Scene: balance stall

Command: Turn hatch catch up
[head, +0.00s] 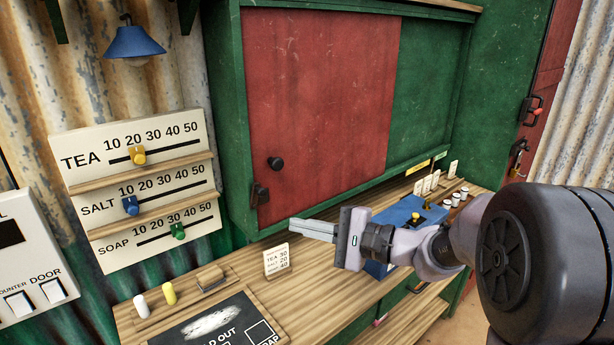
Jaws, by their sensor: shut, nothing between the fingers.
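The red hatch panel (325,90) covers the left part of the green-framed opening. A small dark catch (260,194) sits at the panel's lower left edge, beside the green frame; its exact turn is hard to tell at this size. A round black knob (275,163) is just above it on the panel. My gripper (292,230) is shut and empty, its fingers pointing left. In the picture it is below and to the right of the catch, apart from it, over the counter.
A small price card (277,260) stands on the wooden counter (335,285) just below my fingertips. A blue box (400,215) is behind my wrist. Slider boards (138,185) hang at left, under a blue lamp (134,42). A dark board (215,325) lies at front.

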